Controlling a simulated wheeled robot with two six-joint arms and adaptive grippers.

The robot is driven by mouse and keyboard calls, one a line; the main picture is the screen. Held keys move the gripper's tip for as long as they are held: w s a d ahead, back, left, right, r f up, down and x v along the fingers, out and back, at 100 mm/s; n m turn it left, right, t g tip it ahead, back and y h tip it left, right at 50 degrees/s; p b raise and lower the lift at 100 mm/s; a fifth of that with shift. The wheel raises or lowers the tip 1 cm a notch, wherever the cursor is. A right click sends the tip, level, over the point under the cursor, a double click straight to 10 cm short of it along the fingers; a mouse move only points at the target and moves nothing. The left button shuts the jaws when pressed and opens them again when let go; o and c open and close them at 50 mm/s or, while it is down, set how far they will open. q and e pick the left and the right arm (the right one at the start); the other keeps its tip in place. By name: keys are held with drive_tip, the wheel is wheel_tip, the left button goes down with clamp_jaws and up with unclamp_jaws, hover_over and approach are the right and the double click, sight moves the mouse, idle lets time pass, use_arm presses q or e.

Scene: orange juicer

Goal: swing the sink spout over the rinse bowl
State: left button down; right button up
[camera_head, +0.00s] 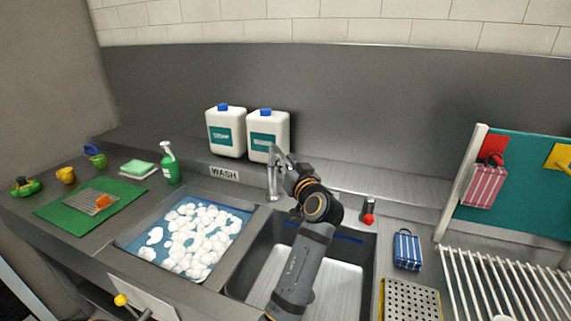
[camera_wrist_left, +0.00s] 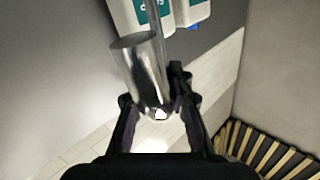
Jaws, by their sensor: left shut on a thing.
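The sink spout (camera_head: 273,180) is a shiny metal tube standing behind the two basins, near the WASH sign (camera_head: 224,174). My left gripper (camera_head: 284,162) is at its upper part. In the left wrist view the spout (camera_wrist_left: 147,75) runs between the fingers of the left gripper (camera_wrist_left: 158,112), which is shut on it. The rinse bowl (camera_head: 338,285) looks to be the right basin, dark-walled with a bare steel floor. My left arm crosses above it and hides part of it. The spout's outlet direction is hard to tell in the head view. My right gripper is not in view.
The left basin (camera_head: 160,220) holds blue water and white foam. Two white jugs (camera_head: 226,143) stand behind the spout. A perforated tray (camera_head: 408,300) and white rack (camera_head: 500,280) lie right.

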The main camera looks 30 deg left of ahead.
use_arm(q)
drive_tip(key=c, duration=1.3)
unclamp_jaws()
drive_tip(key=shift+w+r, duration=0.1)
drive_tip(key=shift+o, duration=0.5)
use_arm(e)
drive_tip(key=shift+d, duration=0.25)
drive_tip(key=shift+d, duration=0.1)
use_arm(q)
wheel_tip(320, 180, up, 10)
drive_tip(key=shift+f, duration=0.1)
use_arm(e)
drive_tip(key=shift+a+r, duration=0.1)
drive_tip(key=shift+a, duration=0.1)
